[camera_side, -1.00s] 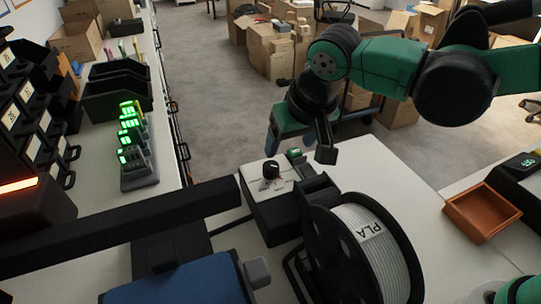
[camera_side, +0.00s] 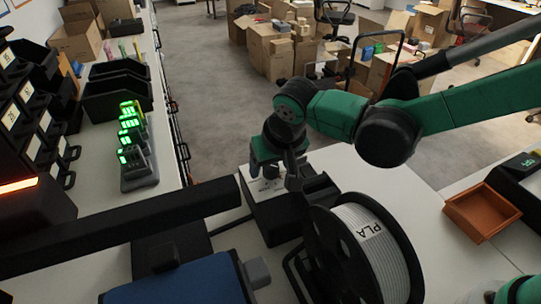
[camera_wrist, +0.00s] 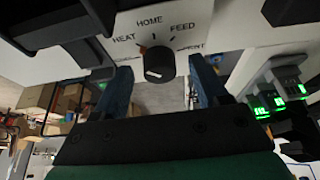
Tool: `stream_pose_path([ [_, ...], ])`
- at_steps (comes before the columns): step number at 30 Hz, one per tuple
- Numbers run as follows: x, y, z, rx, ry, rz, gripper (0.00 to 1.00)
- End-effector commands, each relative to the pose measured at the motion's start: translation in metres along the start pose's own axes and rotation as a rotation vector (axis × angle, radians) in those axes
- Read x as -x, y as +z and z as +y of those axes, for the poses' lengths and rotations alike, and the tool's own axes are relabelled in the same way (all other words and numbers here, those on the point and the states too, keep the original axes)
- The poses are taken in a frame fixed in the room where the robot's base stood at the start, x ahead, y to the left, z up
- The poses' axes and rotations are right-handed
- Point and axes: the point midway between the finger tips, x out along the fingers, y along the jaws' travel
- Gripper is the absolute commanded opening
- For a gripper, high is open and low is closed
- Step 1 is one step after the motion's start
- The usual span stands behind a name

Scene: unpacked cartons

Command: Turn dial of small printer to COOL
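The small printer (camera_side: 272,220) is a black unit with a white dial panel (camera_side: 258,188). In the wrist view the black dial (camera_wrist: 158,64) stands out from the panel, with HEAT, HOME and FEED printed around it. I cannot read COOL. A white mark shows on the knob's face; I cannot tell which word it points to. My gripper (camera_side: 277,172) is over the panel and hides most of the dial in the side view. In the wrist view my gripper (camera_wrist: 152,72) is open, one finger each side of the dial, with gaps.
A PLA filament spool (camera_side: 368,245) stands close in front of the printer. An orange tray (camera_side: 482,212) lies at right. Chargers with green displays (camera_side: 136,150) and black bins (camera_side: 116,90) are on the left bench.

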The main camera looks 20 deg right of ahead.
Motion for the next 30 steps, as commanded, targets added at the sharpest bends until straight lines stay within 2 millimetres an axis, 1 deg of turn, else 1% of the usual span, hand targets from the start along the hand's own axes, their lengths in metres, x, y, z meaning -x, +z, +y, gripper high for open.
stream_pose_path([
  [1,0.0001,0.0000,0.0000,0.000,0.000,0.000,0.50],
  [2,0.0001,0.0000,0.0000,0.000,0.000,0.000,0.41],
  [3,0.0002,0.0000,0.0000,0.000,0.000,0.000,0.30],
  [5,0.0002,0.0000,0.0000,0.000,0.000,0.000,0.13],
  [6,0.0002,0.0000,0.0000,0.000,0.000,0.000,0.02],
  [7,0.0002,0.0000,0.0000,0.000,0.000,0.000,0.00],
  [17,0.0003,-0.0001,0.0004,0.038,-0.016,-0.001,0.00],
  [23,-0.0001,-0.0004,0.0011,0.140,-0.058,-0.001,0.00],
  [30,-0.0002,-0.0009,0.0025,0.324,-0.136,0.000,0.00],
])
